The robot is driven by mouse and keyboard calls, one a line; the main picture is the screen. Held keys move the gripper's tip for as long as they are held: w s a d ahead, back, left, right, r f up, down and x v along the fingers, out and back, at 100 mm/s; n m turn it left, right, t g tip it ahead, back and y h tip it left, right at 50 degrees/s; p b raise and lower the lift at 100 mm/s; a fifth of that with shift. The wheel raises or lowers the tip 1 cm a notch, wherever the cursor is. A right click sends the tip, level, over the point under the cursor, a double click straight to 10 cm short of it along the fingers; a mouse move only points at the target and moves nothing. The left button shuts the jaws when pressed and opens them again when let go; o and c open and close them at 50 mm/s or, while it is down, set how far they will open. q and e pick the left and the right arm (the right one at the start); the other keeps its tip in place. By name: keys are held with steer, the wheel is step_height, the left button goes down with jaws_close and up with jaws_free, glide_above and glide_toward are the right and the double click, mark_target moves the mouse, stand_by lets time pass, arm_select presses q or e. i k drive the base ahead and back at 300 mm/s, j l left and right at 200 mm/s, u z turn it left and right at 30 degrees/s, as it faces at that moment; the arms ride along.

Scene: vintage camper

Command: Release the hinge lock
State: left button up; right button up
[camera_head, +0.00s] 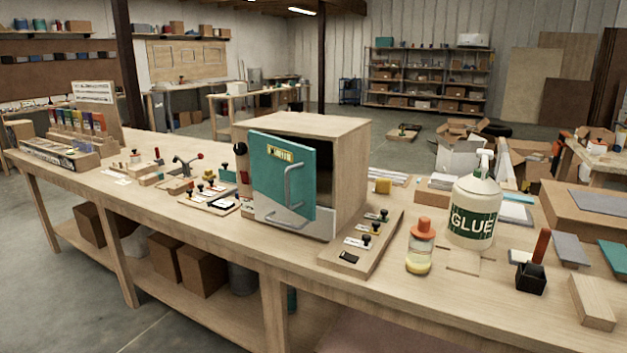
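A wooden cabinet (345,150) stands on the long workbench, near the middle of the view. Its teal door (270,180) with a grey lower part stands ajar, and the dark inside shows above and to the right of it. The door has a bent grey handle (292,190) and a yellow label (279,153). A black round knob (240,148) shows at the cabinet's left side, partly hidden by the door. I cannot tell which part is the hinge lock. Neither of my grippers is in view.
Right of the cabinet are a wooden board with black knobs (363,242), an orange-capped bottle (420,248) and a glue bottle (474,210). The bench's front strip (230,235) is mostly clear.

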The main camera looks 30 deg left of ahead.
mark_target(244, 174)
steer(key=u, duration=1.3)
steer(key=i+j+u, duration=0.1)
steer(key=i+j, duration=0.35)
steer(key=i+j+u, duration=0.15)
steer(key=i+j, duration=0.2)
steer(key=i, duration=0.25)
steer(key=i+j+u, duration=0.1)
steer(key=i+j, duration=0.25)
steer(key=i, duration=0.15)
